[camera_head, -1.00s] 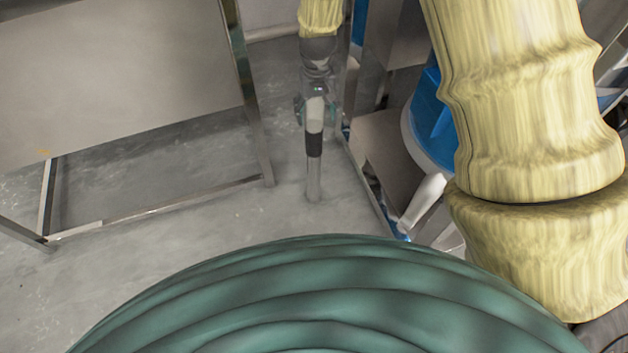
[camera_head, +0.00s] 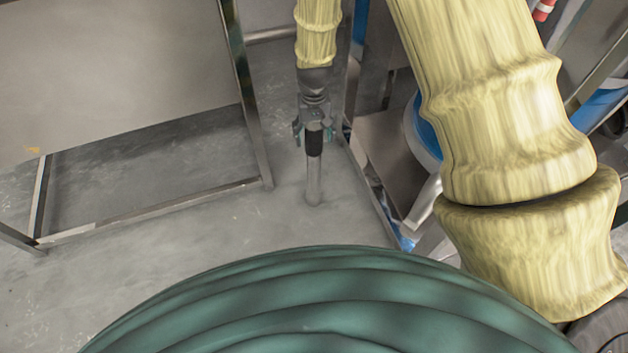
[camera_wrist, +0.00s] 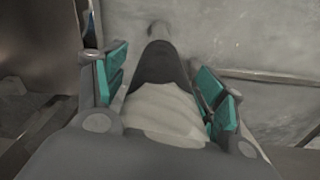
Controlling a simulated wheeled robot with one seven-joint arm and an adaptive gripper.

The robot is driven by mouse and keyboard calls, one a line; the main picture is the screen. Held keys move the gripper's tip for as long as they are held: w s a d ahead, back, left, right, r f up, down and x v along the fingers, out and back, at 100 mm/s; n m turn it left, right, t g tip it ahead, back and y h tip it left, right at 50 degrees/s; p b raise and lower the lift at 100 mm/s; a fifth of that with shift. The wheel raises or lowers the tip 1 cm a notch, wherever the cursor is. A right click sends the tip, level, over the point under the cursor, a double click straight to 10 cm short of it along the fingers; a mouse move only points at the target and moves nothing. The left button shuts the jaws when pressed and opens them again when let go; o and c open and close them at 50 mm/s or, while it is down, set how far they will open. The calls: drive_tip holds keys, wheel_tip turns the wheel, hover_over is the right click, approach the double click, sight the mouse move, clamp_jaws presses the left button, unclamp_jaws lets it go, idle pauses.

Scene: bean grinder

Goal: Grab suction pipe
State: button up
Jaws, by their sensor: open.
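The suction pipe (camera_head: 313,185) is a grey metal tube with a black sleeve, standing about upright near the steel frame in the head view. In the wrist view its pale upper part (camera_wrist: 163,110), black sleeve (camera_wrist: 160,65) and grey end (camera_wrist: 160,32) run away between my fingers. My gripper (camera_head: 313,131) is open at the pipe's upper part. Its teal-padded fingers lie on either side of the pipe, also in the wrist view (camera_wrist: 164,85). Whether either pad touches the pipe cannot be told. The pale part is mostly hidden by my gripper in the head view.
A steel table (camera_head: 110,75) with thin legs and a low bar stands at the left. A metal machine frame (camera_head: 385,150) with a blue and white container (camera_head: 425,130) stands close at the right. Grey floor (camera_head: 215,225) is clear between them.

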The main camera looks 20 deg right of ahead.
drive_tip(key=shift+f, duration=0.4)
clamp_jaws()
drive_tip(key=shift+r, duration=0.2)
